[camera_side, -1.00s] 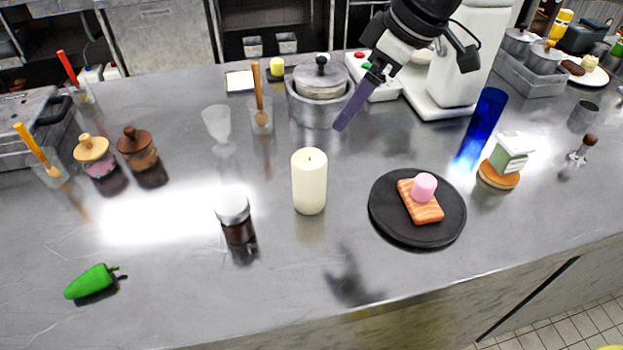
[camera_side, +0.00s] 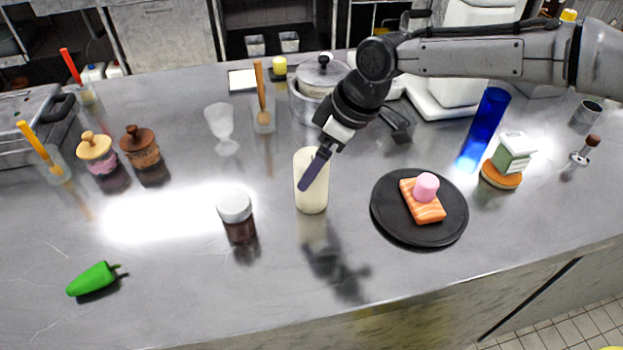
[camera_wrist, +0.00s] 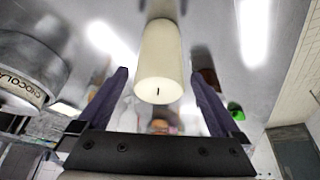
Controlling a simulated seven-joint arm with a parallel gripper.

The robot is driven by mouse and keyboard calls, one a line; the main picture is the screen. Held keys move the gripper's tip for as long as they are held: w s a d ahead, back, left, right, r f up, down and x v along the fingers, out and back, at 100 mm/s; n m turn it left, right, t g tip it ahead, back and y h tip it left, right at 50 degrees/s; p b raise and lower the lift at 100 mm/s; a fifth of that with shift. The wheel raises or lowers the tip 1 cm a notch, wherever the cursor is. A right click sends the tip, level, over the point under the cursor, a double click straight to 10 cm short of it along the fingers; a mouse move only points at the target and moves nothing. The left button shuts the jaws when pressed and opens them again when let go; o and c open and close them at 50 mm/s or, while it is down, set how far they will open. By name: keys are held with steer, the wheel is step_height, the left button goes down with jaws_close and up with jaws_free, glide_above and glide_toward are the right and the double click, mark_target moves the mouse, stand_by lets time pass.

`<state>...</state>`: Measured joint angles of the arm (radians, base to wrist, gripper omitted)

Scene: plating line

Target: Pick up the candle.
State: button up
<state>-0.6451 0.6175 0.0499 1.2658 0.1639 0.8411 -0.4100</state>
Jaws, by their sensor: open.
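The candle (camera_side: 311,201) is a cream pillar standing upright on the steel counter, left of the black plate. In the wrist view the candle (camera_wrist: 159,62) shows its wick end, lying ahead of and between the two spread fingers. My gripper (camera_side: 313,172) is open at the candle's upper part; in the side view one purple finger crosses in front of it and hides some of it. In the wrist view my gripper (camera_wrist: 160,88) has a finger on each side of the candle with clear gaps, so it is not gripped.
A black plate (camera_side: 388,224) with salmon and a pink piece is right of the candle. A white-lidded dark jar (camera_side: 237,217) stands to its left. A glass goblet (camera_side: 221,124) and a lidded pot (camera_side: 320,76) stand behind. The counter in front of the candle is clear.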

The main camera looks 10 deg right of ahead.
steer(key=shift+x, duration=1.5)
steer(key=shift+c, duration=0.2)
steer(key=c, duration=1.4)
steer(key=shift+r, duration=0.1)
jaws_close()
